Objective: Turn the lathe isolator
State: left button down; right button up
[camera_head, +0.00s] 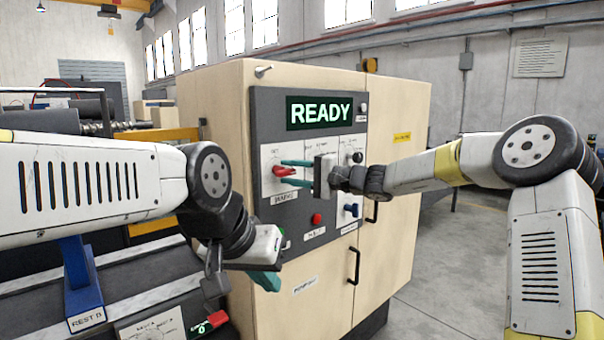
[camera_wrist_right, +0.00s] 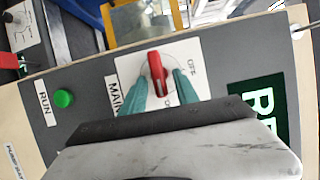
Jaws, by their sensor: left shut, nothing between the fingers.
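The isolator is a red rotary handle (camera_head: 284,171) on a white plate, upper left of the grey panel. In the right wrist view the red handle (camera_wrist_right: 158,73) lies by "OFF" lettering and a label starting "MAIN". My right gripper (camera_head: 289,172) is at the handle, with its teal fingers on either side of it. In the right wrist view its fingertips (camera_wrist_right: 161,80) stand apart, with the handle between them; firm contact cannot be seen. My left gripper (camera_head: 265,281) is shut and empty, low in front of the cabinet's left side.
A display (camera_head: 320,113) reads READY. The cabinet (camera_head: 330,290) has door handles. Lathe parts (camera_head: 110,285) lie left; open floor right.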

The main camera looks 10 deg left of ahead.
jog(key=shift+d, duration=0.1)
jog(key=v, duration=0.7)
jog(key=shift+d, duration=0.35)
jog(key=shift+s, duration=0.15)
jog(key=s+d+f+n+g+h, duration=0.1)
jog(key=s+d+f+n+h, duration=0.2)
jog(key=s, duration=0.5)
jog(key=s+d+f+n+g+h, duration=0.1)
jog(key=s+f+h, duration=0.2)
jog(key=s+h, duration=0.35)
jog(key=s+d+f+t+h, duration=0.1)
jog(key=s+d+h, duration=0.1)
jog(key=s+d, duration=0.7)
jog(key=s+d+f+t+h, duration=0.2)
jog(key=s+d+h, duration=0.1)
jog(key=s+d, duration=0.6)
jog(key=d, duration=0.2)
jog(key=shift+d+f+h, duration=0.25)
jog(key=shift+d+h, duration=0.1)
jog(key=shift+d, duration=0.05)
